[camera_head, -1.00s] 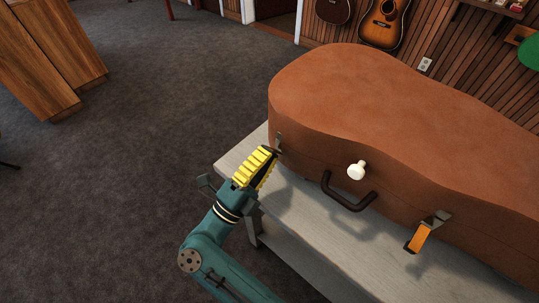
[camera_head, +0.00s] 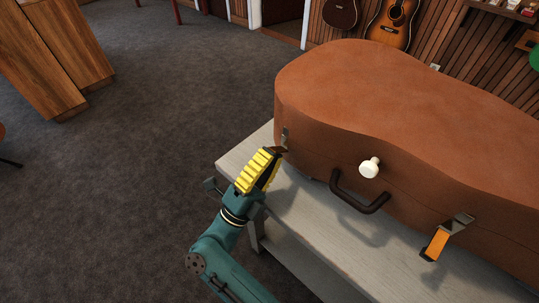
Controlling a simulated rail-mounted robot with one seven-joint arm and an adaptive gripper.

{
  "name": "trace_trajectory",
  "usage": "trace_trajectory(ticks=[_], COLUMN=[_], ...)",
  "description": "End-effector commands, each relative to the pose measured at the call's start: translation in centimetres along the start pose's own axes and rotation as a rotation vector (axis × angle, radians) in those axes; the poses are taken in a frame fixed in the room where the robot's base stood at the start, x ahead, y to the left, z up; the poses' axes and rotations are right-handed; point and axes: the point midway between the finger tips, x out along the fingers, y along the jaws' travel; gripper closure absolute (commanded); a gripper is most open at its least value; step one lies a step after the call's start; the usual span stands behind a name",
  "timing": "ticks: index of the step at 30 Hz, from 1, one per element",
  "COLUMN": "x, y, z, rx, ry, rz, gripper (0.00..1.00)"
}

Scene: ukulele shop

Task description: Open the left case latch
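A brown instrument case (camera_head: 390,110) lies closed on a grey bench. The left latch (camera_head: 284,137) shows as a small metal plate on the case's front left side; a dark reddish piece just below it sticks out toward my fingertips. My gripper (camera_head: 273,155), with yellow ribbed fingers, is right at this latch and hides part of it. I cannot tell whether the fingers grip the latch or only touch it. The right latch (camera_head: 437,243) has an orange lever angled outward from the case.
A black handle (camera_head: 357,194) and a white knob (camera_head: 369,167) stand out from the case front between the latches. The grey bench (camera_head: 300,210) has bare top in front of the case. Carpet (camera_head: 150,170) to the left is open.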

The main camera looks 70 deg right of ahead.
Motion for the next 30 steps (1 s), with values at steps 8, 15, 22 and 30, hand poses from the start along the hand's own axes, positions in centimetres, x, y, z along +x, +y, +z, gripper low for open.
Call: trace_trajectory(ticks=[8, 15, 22, 30], x=[-0.1, -1.3, -6.9, -11.6], y=[0.1, 0.0, 0.0, 0.1], z=[0.0, 0.1, 0.2, 0.0], rx=[-0.002, -0.001, -0.001, -0.002], ry=[-0.001, -0.004, -0.008, -0.003], rz=[0.001, 0.0, 0.0, 0.001], gripper=[0.68, 0.68, 0.68, 0.68])
